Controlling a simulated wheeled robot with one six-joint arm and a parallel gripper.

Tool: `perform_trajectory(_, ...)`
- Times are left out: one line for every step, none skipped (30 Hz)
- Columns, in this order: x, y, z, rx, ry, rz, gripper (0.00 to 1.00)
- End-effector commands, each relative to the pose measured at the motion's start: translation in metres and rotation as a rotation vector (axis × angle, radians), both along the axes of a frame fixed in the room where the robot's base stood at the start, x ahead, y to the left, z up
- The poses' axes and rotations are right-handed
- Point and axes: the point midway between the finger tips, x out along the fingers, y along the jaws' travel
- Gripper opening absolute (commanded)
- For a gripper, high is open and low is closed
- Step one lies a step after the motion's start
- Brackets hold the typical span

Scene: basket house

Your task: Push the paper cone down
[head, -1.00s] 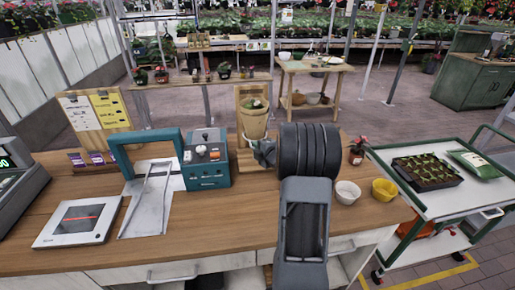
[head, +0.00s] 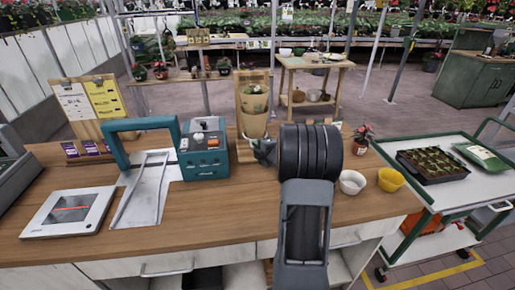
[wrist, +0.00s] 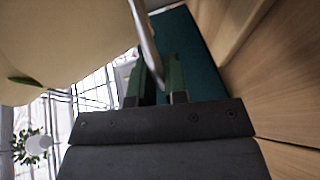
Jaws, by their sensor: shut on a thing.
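The paper cone (head: 253,122) is a tan wrap with green leaves showing at its open top. It stands upright against a wooden stand (head: 253,76) at the back of the counter. My gripper (head: 261,150) is just below and in front of the cone's lower end, partly hidden by my wrist. In the wrist view the cone is a large cream surface (wrist: 60,45) at upper left, beside the fingers. My green-lined gripper (wrist: 158,80) is shut on a thin grey strip (wrist: 143,35). I cannot tell what the strip belongs to.
A teal control box (head: 203,155) stands left of my gripper, next to a teal-framed metal tray (head: 143,195). White (head: 352,182) and yellow (head: 391,179) bowls and a small potted plant (head: 361,140) are to the right. The counter's front (head: 200,225) is clear.

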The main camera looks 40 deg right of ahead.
Motion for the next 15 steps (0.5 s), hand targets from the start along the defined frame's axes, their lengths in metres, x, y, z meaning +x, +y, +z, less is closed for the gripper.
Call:
perform_trajectory(0.0, 0.0, -0.021, -0.001, 0.003, -0.001, 0.0)
perform_trajectory(0.0, 0.0, -0.026, -0.001, 0.003, -0.001, 0.0)
perform_trajectory(0.0, 0.0, -0.03, 0.0, 0.003, -0.001, 0.0)
perform_trajectory(0.0, 0.0, -0.032, 0.0, 0.003, -0.001, 0.0)
perform_trajectory(0.0, 0.0, -0.034, 0.0, 0.003, -0.001, 0.0)
perform_trajectory(0.0, 0.0, -0.035, 0.0, 0.003, -0.001, 0.0)
perform_trajectory(0.0, 0.0, -0.034, 0.0, 0.003, -0.001, 0.0)
perform_trajectory(0.0, 0.0, -0.034, 0.0, 0.003, -0.001, 0.0)
perform_trajectory(0.0, 0.0, -0.033, 0.0, 0.004, -0.001, 0.0)
perform_trajectory(0.0, 0.0, -0.032, 0.0, 0.004, -0.001, 0.0)
perform_trajectory(0.0, 0.0, -0.031, 0.0, 0.004, -0.001, 0.0)
perform_trajectory(0.0, 0.0, -0.031, 0.0, 0.004, -0.001, 0.0)
perform_trajectory(0.0, 0.0, -0.031, 0.0, 0.003, -0.001, 0.0)
perform_trajectory(0.0, 0.0, -0.031, 0.0, 0.003, -0.001, 0.0)
perform_trajectory(0.0, 0.0, -0.031, 0.0, 0.003, -0.001, 0.0)
